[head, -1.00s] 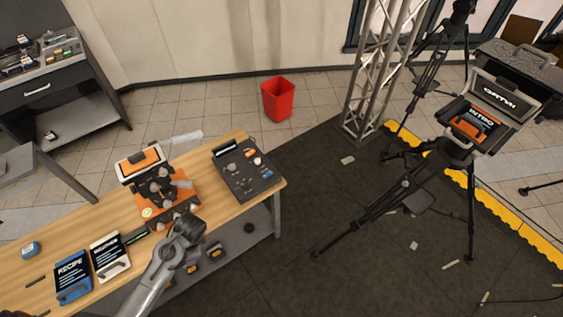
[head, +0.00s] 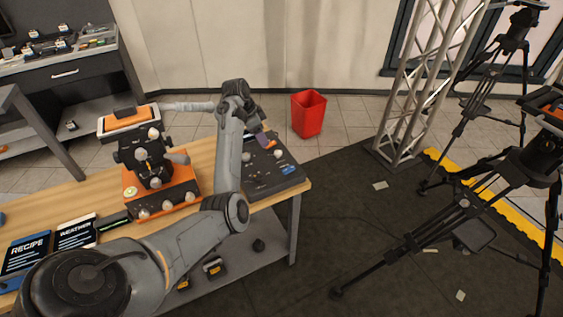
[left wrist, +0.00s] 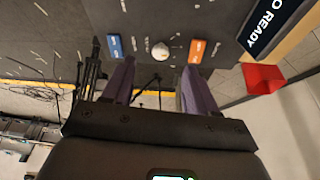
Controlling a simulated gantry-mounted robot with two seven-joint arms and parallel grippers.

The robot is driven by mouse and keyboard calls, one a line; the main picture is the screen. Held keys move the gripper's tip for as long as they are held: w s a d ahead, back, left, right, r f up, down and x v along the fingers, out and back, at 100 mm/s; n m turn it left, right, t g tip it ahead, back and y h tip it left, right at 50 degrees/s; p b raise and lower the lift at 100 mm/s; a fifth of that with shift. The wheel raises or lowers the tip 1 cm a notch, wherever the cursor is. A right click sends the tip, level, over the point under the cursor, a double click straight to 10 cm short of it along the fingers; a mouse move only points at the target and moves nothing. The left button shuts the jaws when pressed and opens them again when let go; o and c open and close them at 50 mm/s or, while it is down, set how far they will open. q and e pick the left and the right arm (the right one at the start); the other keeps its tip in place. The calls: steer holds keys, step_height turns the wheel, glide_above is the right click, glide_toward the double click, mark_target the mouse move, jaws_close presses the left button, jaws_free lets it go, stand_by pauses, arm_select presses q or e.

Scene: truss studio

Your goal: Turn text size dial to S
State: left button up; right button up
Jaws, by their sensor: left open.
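The dark control panel (head: 280,180) lies at the right end of the wooden table, partly hidden behind my left arm. In the left wrist view the panel (left wrist: 150,20) carries a round white dial (left wrist: 160,51) between a blue button (left wrist: 115,46) and an orange button (left wrist: 197,51). No label is readable beside the dial, so I cannot tell whether it is the text size dial or its setting. My left gripper (left wrist: 157,85) is open and empty, its purple fingers apart, with the dial between and beyond their tips. In the head view the gripper (head: 262,141) is over the panel. My right gripper is not in view.
An orange-based device with several pale knobs (head: 160,196) stands left of the panel. Recipe and weather cards (head: 75,232) lie further left. A red bin (head: 308,113) stands on the floor behind. Tripods and a truss (head: 412,90) stand right.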

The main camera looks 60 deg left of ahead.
mark_target(277, 152)
arm_select(q)
steer(key=shift+t, duration=0.3)
steer(key=b+x, duration=0.1)
steer(key=x, duration=0.2)
steer(key=w+b+x, duration=0.1)
steer(key=x, duration=0.2)
steer(key=b+x, duration=0.1)
steer(key=x, duration=0.3)
steer(key=shift+w+r, duration=0.25)
steer(key=shift+w, duration=0.05)
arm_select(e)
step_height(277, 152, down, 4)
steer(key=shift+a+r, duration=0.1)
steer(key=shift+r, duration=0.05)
